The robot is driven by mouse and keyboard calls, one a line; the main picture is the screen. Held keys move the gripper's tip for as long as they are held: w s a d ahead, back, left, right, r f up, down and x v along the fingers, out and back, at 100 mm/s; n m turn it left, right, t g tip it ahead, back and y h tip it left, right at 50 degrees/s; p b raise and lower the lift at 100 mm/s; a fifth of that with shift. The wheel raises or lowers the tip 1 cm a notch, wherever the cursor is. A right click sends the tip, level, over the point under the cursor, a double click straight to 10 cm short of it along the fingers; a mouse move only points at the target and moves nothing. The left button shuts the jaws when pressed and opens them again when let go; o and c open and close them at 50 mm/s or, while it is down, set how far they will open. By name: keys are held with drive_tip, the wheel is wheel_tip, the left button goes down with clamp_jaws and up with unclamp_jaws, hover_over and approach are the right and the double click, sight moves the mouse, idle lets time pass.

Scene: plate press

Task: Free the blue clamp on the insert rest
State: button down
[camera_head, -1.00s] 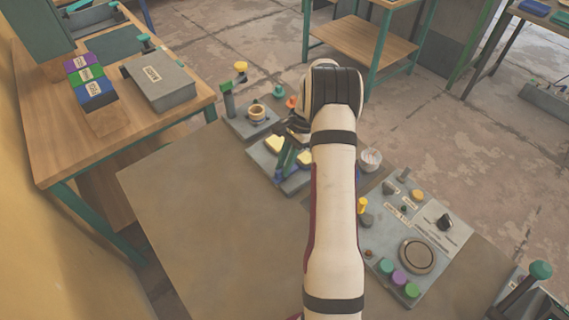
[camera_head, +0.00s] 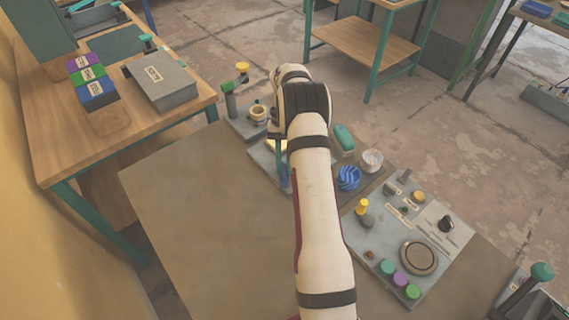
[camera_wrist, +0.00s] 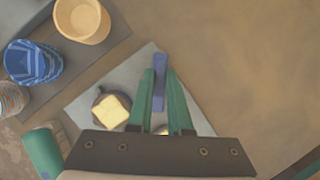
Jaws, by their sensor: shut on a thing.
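The insert rest (camera_wrist: 128,78) is a grey plate carrying yellow blocks. One yellow block (camera_wrist: 111,108) sits in a dark round holder; another shows partly between my fingers. The blue clamp (camera_wrist: 160,62) is a narrow bar at the plate's edge. My gripper (camera_wrist: 161,84) has its teal fingers on either side of the blue clamp and is shut on it. In the head view my arm covers much of the insert rest (camera_head: 262,168), and only a bit of blue shows below the fingers.
A blue ribbed cup (camera_head: 348,178), a pale cup (camera_head: 371,160) and a teal object (camera_head: 344,138) stand to the right. A tan cup (camera_wrist: 82,20) is near the blue one. A control panel (camera_head: 375,250) lies at lower right. The table's left part (camera_head: 210,210) is clear.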

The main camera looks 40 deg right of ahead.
drive_tip(key=n, duration=0.2)
drive_tip(key=n+h, duration=0.1)
drive_tip(key=n, duration=0.1)
drive_tip(key=shift+a+g+h, duration=0.1)
drive_tip(key=shift+g+h, duration=0.2)
drive_tip(key=shift+g, duration=0.1)
drive_tip(key=shift+a+n+h, duration=0.1)
drive_tip(key=shift+n+h, duration=0.5)
drive_tip(key=shift+n, duration=1.5)
drive_tip(key=c, duration=0.8)
unclamp_jaws()
drive_tip(key=shift+c, duration=0.2)
drive_tip(key=v, duration=1.2)
drive_tip(key=shift+a, duration=0.15)
